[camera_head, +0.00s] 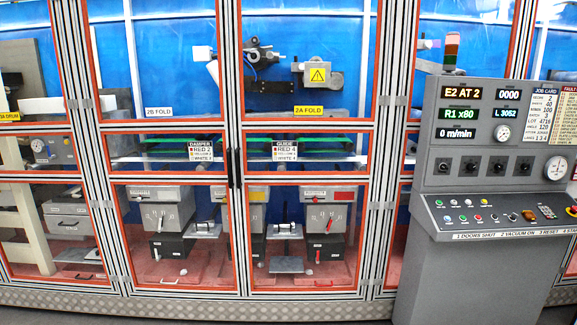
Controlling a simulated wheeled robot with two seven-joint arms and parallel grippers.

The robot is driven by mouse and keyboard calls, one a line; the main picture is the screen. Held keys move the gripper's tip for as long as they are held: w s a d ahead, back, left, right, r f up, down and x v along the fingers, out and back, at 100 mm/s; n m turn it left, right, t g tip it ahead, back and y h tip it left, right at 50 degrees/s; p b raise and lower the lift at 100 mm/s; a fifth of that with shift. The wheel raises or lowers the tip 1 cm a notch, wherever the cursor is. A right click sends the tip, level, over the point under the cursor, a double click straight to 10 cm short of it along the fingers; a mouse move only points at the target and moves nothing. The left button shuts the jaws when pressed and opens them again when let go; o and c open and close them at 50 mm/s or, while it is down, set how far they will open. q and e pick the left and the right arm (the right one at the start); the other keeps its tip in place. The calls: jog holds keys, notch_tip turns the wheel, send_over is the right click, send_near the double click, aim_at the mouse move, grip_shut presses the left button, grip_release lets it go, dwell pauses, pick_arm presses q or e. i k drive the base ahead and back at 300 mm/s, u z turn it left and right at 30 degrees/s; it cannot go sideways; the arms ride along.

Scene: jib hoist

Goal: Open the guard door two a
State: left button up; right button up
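Guard door 2A (310,179) is a tall clear-paned door with a silver frame and orange edging, in the middle of the head view. It looks shut. A yellow "2A FOLD" label (308,111) and a "GUIDE RED 4 WHITE 4" card (285,151) show on it. Its black upright handle (238,168) is at its left edge, close beside the handle (229,168) of door 2B (170,179), which also looks shut. Neither of my grippers is in view.
A grey control console (490,210) with lit displays stands at the right, in front of the guard line. A tread-plate sill (230,306) runs below the doors. Machine units (325,215) sit behind the panes. Nothing stands before door 2A.

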aim_at(373, 125)
jog(key=u, duration=0.35)
jog(key=i, duration=1.35)
jog(key=u, duration=0.4)
